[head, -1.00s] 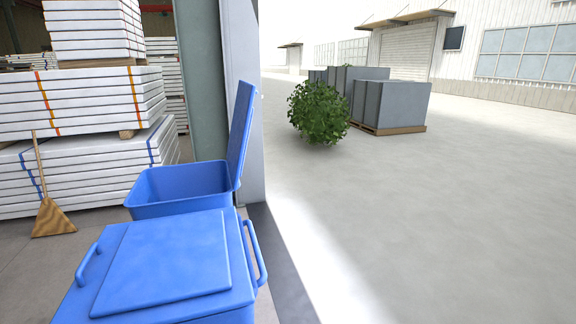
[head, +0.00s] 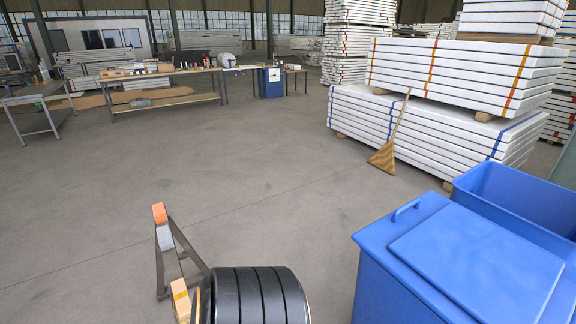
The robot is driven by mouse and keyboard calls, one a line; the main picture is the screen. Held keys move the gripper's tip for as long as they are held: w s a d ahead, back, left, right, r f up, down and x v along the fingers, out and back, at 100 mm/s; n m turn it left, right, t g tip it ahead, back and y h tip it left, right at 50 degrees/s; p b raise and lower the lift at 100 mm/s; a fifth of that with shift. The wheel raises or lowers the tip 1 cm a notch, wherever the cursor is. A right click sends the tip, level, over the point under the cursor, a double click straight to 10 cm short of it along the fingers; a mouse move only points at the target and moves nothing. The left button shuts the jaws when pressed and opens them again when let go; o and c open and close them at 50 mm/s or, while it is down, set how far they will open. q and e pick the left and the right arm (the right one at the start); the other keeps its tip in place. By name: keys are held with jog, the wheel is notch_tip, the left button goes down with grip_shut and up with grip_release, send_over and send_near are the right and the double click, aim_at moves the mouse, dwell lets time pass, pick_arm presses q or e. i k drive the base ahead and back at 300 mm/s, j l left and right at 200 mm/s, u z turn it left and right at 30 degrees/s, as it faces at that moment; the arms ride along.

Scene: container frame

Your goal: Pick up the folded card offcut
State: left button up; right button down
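I cannot make out a folded card offcut for certain in the head view. Some flat brown pieces (head: 88,102) lie low by the far workbench at the left, too small to identify. Neither of my grippers is in view.
Blue bins (head: 440,255) stand close at the lower right, by stacked white panels (head: 440,125) and a leaning broom (head: 384,155). A black ribbed drum (head: 255,295) and a trestle-like frame (head: 164,240) are close at the bottom. Workbenches (head: 165,100) stand far left; the middle floor is clear.

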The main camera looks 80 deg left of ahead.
aim_at(182, 299)
jog(key=u, duration=0.45)
jog(key=i+l+u, duration=0.1)
jog(key=u, duration=0.4)
jog(key=l+u, duration=0.15)
jog(key=u, duration=0.3)
jog(key=l+u, duration=0.1)
jog(key=u, duration=0.4)
jog(key=l+u, duration=0.1)
jog(key=u, duration=0.35)
jog(key=j+u, duration=0.15)
jog(key=u, duration=0.2)
jog(key=i+j+u, duration=0.1)
jog(key=u, duration=0.3)
jog(key=i+j+u, duration=0.1)
jog(key=u, duration=0.25)
jog(key=j, duration=0.1)
